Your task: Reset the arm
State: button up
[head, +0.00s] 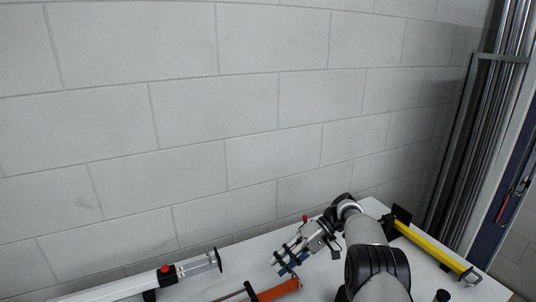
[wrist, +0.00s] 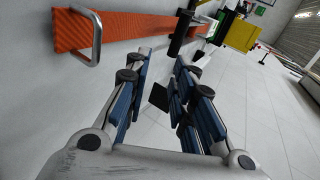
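My gripper (head: 284,264) is over the white table at the lower middle of the head view, at the end of my grey arm reaching in from the lower right. In the wrist view its two blue-padded fingers (wrist: 163,68) are apart with an empty gap between them. The orange tool (head: 277,290) lies on the table just below my gripper in the head view. In the wrist view an orange bar with a metal handle (wrist: 78,32) shows at the upper left, clear of the fingers.
A tool with a red button and clear end (head: 190,268) lies at the lower left. A yellow bar (head: 430,247) lies right of my arm. A grey block wall (head: 190,110) stands behind the table (head: 250,250). Metal pipes (head: 480,120) stand at the right.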

jog(key=s+d+r+m+t+h, duration=0.1)
jog(key=s+r+m+t+h, duration=0.15)
jog(key=s+r, duration=0.6)
jog(key=s+d+r+m+t+h, duration=0.15)
jog(key=s+r+h, duration=0.3)
jog(key=r, duration=0.75)
jog(key=s+d+f+m+t+h, duration=0.1)
jog(key=s+d+t+h, duration=0.1)
jog(key=s, duration=0.9)
jog(key=s+d+f+t+h, duration=0.1)
jog(key=s+d, duration=0.4)
jog(key=s, duration=0.7)
jog(key=f+t, duration=0.1)
jog(key=t, duration=0.1)
jog(key=shift+f+m+t+h, duration=0.2)
jog(key=shift+m+t+h, duration=0.2)
jog(key=shift+a, duration=0.15)
